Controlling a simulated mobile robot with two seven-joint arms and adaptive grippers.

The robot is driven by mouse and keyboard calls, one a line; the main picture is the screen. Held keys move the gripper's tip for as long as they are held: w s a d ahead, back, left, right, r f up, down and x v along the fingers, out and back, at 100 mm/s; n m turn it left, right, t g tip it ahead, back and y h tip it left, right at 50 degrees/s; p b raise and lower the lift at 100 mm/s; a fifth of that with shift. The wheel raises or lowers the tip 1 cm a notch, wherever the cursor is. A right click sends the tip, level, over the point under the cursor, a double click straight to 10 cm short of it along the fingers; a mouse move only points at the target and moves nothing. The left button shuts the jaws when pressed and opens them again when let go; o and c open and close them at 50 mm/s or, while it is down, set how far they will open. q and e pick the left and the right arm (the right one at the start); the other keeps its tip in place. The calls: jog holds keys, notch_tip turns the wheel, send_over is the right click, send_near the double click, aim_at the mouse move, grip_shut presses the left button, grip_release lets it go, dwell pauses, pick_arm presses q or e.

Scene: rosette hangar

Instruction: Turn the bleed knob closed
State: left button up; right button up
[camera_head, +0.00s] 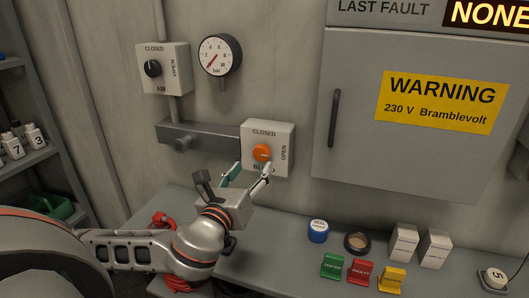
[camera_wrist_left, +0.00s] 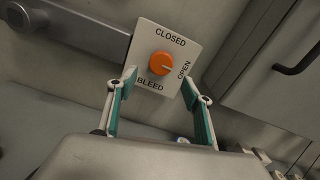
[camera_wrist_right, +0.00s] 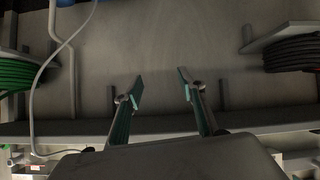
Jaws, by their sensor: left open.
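The orange bleed knob (camera_head: 262,153) sits on a white wall plate (camera_head: 283,133) marked CLOSED, OPEN and BLEED. In the left wrist view the knob (camera_wrist_left: 162,63) shows a pale mark pointing right, towards OPEN. My left gripper (camera_head: 247,175) is open just in front of and below the knob, its fingers apart and pointing at the plate. In the left wrist view the left gripper (camera_wrist_left: 159,82) has nothing between its fingers; the knob shows just beyond the tips, apart from them. My right gripper (camera_wrist_right: 160,80) is open and empty, facing a bare wall.
A black AIR knob (camera_head: 152,69) and a gauge (camera_head: 220,55) are up left. A grey bar (camera_head: 205,139) runs into the bleed plate's left side. A grey cabinet (camera_head: 350,75) is on the right. Below, the bench (camera_head: 290,230) holds a blue-lidded jar (camera_head: 318,231) and several small boxes.

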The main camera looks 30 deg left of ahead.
aim_at(260, 156)
pick_arm(q)
jog(key=b+x, duration=0.1)
jog(key=x, duration=0.1)
jog(key=shift+w+a+r, duration=0.15)
jog(key=shift+w, duration=0.15)
jog(key=x, duration=0.3)
jog(key=shift+w, duration=0.2)
jog(key=shift+w+a, duration=0.15)
jog(key=shift+w, duration=0.3)
pick_arm(e)
jog(key=shift+s+d+f, duration=0.2)
jog(key=shift+s+f, duration=0.2)
jog(key=shift+f, duration=0.05)
pick_arm(q)
jog(key=c, duration=1.1)
pick_arm(e)
jog(key=shift+s+f, duration=0.1)
jog(key=shift+f, duration=0.1)
